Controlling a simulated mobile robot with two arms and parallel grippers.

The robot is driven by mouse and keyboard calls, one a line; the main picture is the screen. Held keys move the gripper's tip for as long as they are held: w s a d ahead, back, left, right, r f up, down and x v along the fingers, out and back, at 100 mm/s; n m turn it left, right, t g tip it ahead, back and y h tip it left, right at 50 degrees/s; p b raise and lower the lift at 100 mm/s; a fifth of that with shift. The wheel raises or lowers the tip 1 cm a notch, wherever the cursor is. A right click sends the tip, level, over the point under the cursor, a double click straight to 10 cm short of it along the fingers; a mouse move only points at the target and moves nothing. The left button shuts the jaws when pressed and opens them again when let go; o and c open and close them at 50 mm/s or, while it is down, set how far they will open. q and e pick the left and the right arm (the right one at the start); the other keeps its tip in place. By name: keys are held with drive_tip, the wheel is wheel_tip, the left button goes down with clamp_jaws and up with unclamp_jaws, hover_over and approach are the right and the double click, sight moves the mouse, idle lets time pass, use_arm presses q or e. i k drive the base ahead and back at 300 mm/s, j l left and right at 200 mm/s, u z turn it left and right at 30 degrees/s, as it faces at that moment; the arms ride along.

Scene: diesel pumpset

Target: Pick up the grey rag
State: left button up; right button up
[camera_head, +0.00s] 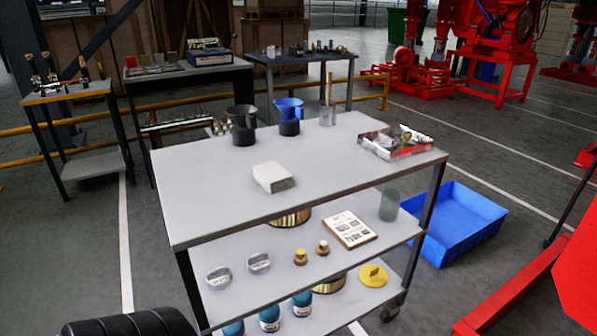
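A pale grey-white folded block (273,177) lies flat on the cart's grey top (215,190), left of centre near the front edge. It may be the folded grey rag, but I cannot tell cloth from a box. A shallow metal tray (412,151) at the top's right end holds silvery items too small to make out. Neither of my grippers is in view.
A black funnel-topped jug (243,130), a blue one (289,118) and a clear beaker (327,115) stand along the back edge. The lower shelf (240,295) holds tins and a printed card (349,230). A blue bin (460,222) sits on the floor right.

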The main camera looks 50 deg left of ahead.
sight(274, 178)
drive_tip(key=l+u, duration=0.15)
drive_tip(key=u, duration=0.25)
drive_tip(key=l+u, duration=0.15)
drive_tip(key=u, duration=0.25)
drive_tip(key=l+u, duration=0.1)
drive_tip(key=u, duration=0.3)
drive_tip(key=i+j+u, duration=0.2)
drive_tip(key=j+u, duration=0.2)
drive_tip(key=j, duration=0.2)
